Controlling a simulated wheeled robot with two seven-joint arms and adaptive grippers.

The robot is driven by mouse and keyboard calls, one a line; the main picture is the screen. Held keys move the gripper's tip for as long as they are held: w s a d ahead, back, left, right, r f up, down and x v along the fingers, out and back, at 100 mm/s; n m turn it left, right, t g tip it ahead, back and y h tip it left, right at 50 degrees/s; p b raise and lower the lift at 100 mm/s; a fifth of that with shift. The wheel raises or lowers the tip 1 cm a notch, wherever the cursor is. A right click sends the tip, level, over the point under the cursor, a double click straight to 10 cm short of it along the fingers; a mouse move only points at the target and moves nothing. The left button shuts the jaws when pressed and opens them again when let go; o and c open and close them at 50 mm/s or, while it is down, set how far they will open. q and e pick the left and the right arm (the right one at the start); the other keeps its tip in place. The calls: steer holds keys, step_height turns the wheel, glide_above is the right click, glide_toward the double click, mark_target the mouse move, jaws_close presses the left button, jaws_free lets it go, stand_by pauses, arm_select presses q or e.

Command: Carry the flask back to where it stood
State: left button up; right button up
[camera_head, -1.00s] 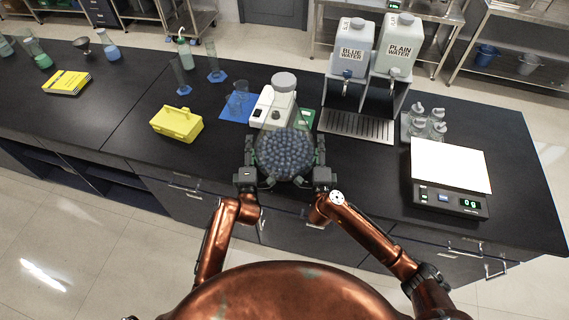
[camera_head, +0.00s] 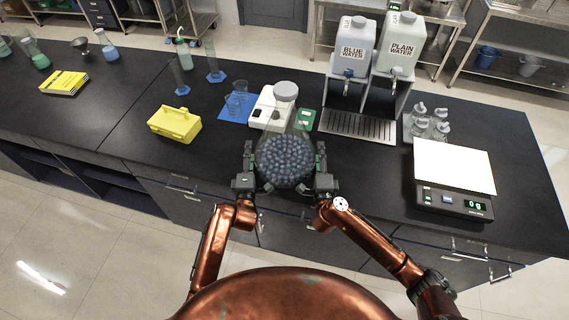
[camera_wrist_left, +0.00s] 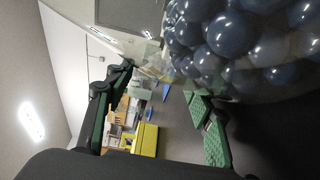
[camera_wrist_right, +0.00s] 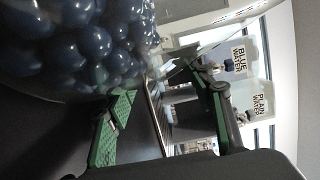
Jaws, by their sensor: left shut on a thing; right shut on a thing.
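The flask (camera_head: 284,161) is a clear vessel filled with dark blue balls. In the head view it is between my two grippers, near the counter's front edge. My left gripper (camera_head: 250,165) is shut on its left side, and my right gripper (camera_head: 320,165) is shut on its right side. The flask (camera_wrist_left: 245,40) fills the upper right of the left wrist view, and the upper left of the right wrist view (camera_wrist_right: 75,45). How the fingers grip it is partly hidden, and its base is not clearly seen.
Behind the flask are a white device with a grey round top (camera_head: 285,91), a green pad (camera_head: 305,119) and a blue mat (camera_head: 233,114). A yellow box (camera_head: 175,123) stands left. Water dispensers with a drip tray (camera_head: 357,127) and a scale (camera_head: 455,203) reading 0 are right.

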arm_select(q)
steer(key=shift+o, duration=0.4)
steer(key=shift+s+a+r, duration=0.15)
steer(key=shift+a+r, duration=0.25)
steer(key=shift+r, duration=0.05)
arm_select(e)
steer(key=shift+s+d+r, duration=0.15)
steer(key=shift+d+r, duration=0.25)
steer(key=shift+d, duration=0.05)
arm_select(q)
steer(key=shift+o, duration=0.9)
steer(key=shift+a+f, duration=0.1)
steer(key=shift+a, duration=0.1)
arm_select(e)
steer(key=shift+d, duration=0.25)
arm_select(q)
steer(key=shift+o, duration=1.2)
steer(key=shift+a+f, duration=0.15)
steer(key=shift+a, duration=0.05)
arm_select(e)
steer(key=shift+d+f, duration=0.15)
steer(key=o, duration=0.5)
steer(key=shift+d, duration=0.1)
steer(key=shift+s+f, duration=0.1)
steer(key=shift+s, duration=0.05)
arm_select(q)
steer(key=s, duration=1.2)
arm_select(e)
steer(key=s, duration=1.1)
steer(key=shift+s, duration=0.3)
